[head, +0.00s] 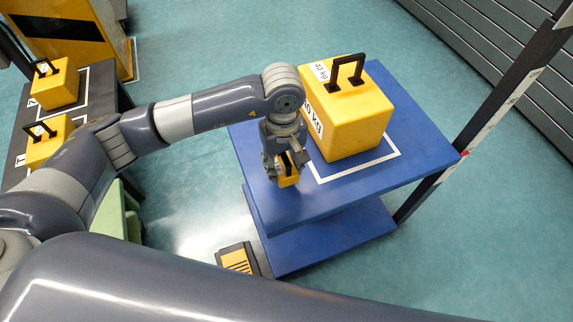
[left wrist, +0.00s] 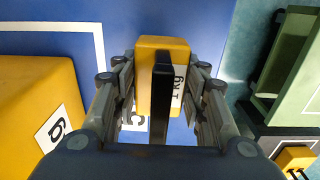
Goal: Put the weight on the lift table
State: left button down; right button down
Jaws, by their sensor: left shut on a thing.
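My left gripper (head: 284,163) is shut on a small yellow weight (head: 289,179) with a black handle. In the left wrist view the gripper fingers (left wrist: 160,110) stand on both sides of the small weight (left wrist: 150,70), and its label seems to read 1 KG. The weight is over the left part of the blue lift table (head: 325,204), outside the white outline. I cannot tell if it touches the top. A big yellow weight (head: 347,125), seemingly marked 40 KG, stands inside the outline; it also shows in the left wrist view (left wrist: 38,115). My right gripper is not in view.
Two other yellow weights (head: 55,84) (head: 47,142) stand on a dark table at the left. A yellow and black pedal (head: 238,259) lies on the floor by the lift table. A dark post (head: 490,120) rises at its right. The table's front strip is bare.

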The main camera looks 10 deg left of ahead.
pick_arm(q)
jog(key=shift+w+d, duration=0.15)
jog(key=shift+w, duration=0.8)
jog(key=shift+f, duration=1.75)
jog(key=shift+f, duration=0.1)
jog(key=c, duration=1)
grip_release()
jog(key=shift+s+f, duration=0.1)
jog(key=shift+o, duration=0.2)
notch_tip(320, 180, up, 8)
jog(key=shift+f, duration=0.1)
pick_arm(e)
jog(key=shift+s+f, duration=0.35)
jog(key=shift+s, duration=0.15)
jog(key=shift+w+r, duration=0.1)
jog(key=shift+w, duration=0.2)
